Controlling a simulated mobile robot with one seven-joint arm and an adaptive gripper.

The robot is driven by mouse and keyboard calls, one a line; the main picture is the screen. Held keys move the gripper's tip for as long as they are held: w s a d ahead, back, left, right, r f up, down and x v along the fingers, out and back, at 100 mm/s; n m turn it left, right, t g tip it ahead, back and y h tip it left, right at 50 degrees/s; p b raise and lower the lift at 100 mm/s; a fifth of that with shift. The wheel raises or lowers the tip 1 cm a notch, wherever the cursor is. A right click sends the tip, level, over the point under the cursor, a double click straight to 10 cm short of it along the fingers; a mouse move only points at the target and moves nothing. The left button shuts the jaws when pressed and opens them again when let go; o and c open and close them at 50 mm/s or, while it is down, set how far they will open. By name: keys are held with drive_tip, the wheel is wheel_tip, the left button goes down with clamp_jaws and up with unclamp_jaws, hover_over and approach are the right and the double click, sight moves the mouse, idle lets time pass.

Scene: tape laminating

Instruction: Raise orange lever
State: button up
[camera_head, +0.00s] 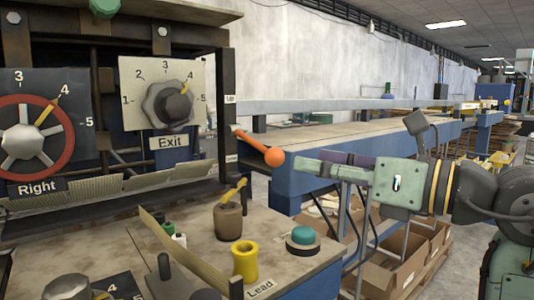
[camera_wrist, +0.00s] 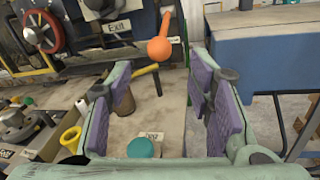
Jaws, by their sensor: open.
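The orange lever (camera_head: 262,150) sticks out from the right side of the machine, its round orange knob pointing right and slightly down, below a small "Up" label (camera_head: 230,99). In the wrist view the orange knob (camera_wrist: 159,49) shows ahead, near the top, between the open fingers and beyond their tips. My gripper (camera_head: 312,167) is to the right of the knob in the head view, apart from it. In the wrist view my gripper (camera_wrist: 165,80) is open and empty, with purple pads on both fingers.
The machine's ledge holds a teal button (camera_head: 302,238), a yellow cup-shaped knob (camera_head: 245,260) and a brown pot-like knob (camera_head: 228,220). The Exit dial (camera_head: 168,103) is left of the lever. A long blue-sided table (camera_head: 370,135) extends behind. Cardboard boxes (camera_head: 395,268) stand below my arm.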

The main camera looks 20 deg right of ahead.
sight(283, 159)
drive_tip(key=p+x, duration=0.2)
drive_tip(key=x, duration=0.7)
drive_tip(key=shift+c, duration=0.2)
clamp_jaws()
idle(0.5)
